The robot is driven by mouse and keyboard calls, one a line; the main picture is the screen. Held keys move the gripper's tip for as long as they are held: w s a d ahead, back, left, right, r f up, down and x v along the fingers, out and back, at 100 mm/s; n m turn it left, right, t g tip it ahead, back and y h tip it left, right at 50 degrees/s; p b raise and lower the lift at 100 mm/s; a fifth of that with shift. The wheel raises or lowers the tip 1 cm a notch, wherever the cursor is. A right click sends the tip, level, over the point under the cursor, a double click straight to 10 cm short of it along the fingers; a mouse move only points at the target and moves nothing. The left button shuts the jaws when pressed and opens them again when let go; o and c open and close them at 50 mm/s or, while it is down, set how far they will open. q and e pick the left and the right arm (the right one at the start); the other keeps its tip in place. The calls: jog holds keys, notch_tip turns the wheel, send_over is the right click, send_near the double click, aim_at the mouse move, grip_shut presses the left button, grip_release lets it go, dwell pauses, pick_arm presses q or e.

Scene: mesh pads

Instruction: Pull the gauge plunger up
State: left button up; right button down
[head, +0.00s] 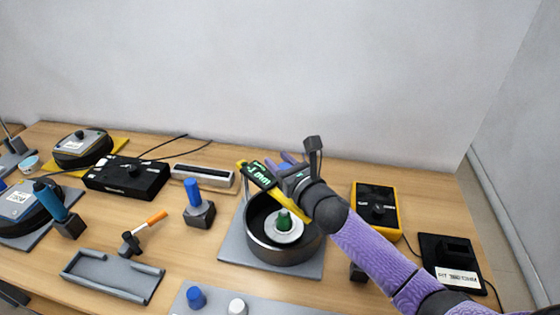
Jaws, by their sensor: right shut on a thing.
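The gauge is a yellow device with a dark display with green characters (263,174). It sits tilted above a round dark pot (284,251) on a grey pad. My right gripper (284,172) reaches in from the right at the upper end of the gauge. It is shut on what appears to be the gauge plunger, which its jaws and wrist mostly hide. Inside the pot is a white disc (289,235) with a green knob (284,219), below the gauge. My left gripper is not in view.
A yellow meter with a black dial (376,208) and a black box (449,262) stand right of the pot. A blue-handled block (199,212), an orange-handled tool (144,232) and a grey tray (112,277) lie left. Bare table shows between tool and blue-handled block.

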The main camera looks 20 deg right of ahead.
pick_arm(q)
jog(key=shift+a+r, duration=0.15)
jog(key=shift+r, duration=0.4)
pick_arm(e)
jog(key=shift+w+r, duration=0.1)
jog(key=shift+r, duration=0.6)
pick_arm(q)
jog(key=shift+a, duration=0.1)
pick_arm(e)
jog(key=shift+c, duration=1.5)
grip_release()
jog(key=shift+s, duration=0.2)
pick_arm(q)
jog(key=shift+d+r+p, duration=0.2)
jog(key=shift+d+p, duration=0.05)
jog(key=shift+p, duration=0.15)
pick_arm(e)
jog(key=s+d, duration=0.1)
jog(key=s, duration=0.8)
jog(key=shift+s+d, duration=0.2)
jog(key=shift+s, duration=0.1)
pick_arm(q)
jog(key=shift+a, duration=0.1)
